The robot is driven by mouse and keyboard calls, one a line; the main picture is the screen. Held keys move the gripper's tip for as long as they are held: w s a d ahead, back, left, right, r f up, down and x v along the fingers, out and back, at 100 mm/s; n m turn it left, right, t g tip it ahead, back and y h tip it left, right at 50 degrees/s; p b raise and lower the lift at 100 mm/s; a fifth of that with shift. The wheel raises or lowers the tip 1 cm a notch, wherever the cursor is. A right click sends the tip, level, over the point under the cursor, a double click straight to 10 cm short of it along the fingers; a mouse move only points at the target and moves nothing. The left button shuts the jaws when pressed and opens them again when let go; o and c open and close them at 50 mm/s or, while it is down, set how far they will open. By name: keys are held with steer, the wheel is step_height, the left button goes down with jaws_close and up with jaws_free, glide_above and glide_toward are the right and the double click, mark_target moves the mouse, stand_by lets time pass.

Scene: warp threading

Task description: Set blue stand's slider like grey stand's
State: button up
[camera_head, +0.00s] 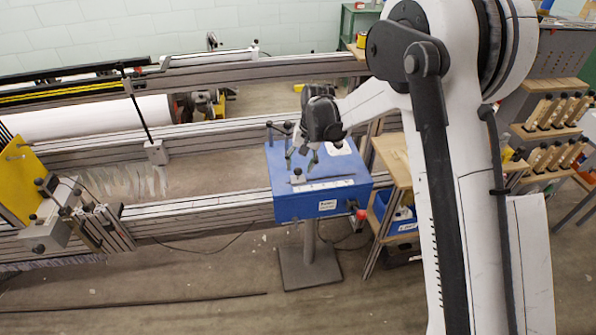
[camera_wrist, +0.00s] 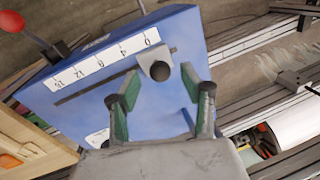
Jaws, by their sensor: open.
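The blue stand (camera_head: 322,206) is a blue box on a pedestal in the middle of the head view. Its top also fills much of the wrist view (camera_wrist: 180,30). A white number strip (camera_wrist: 103,64) lies beside a dark slot. The grey slider knob (camera_wrist: 160,71) is at the slot's end by the 0 mark; it also shows in the head view (camera_head: 297,174). My gripper (camera_head: 302,158) is over the box, and its open green-padded fingers (camera_wrist: 160,76) appear either side of the knob, without visible grip. I cannot surely identify a grey stand or its slider setting.
A red knob (camera_head: 361,215) projects from the box's front corner. Metal rails (camera_head: 200,208) run along the left. A grey block with knobs (camera_head: 50,232) is at far left. A wooden-topped table (camera_head: 392,155) stands close on the right.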

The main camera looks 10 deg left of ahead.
mark_target(299, 168)
steer(key=shift+a+f, duration=0.15)
steer(key=shift+f, duration=0.6)
steer(key=shift+a+f, duration=0.15)
steer(key=shift+f, duration=0.6)
jaws_close()
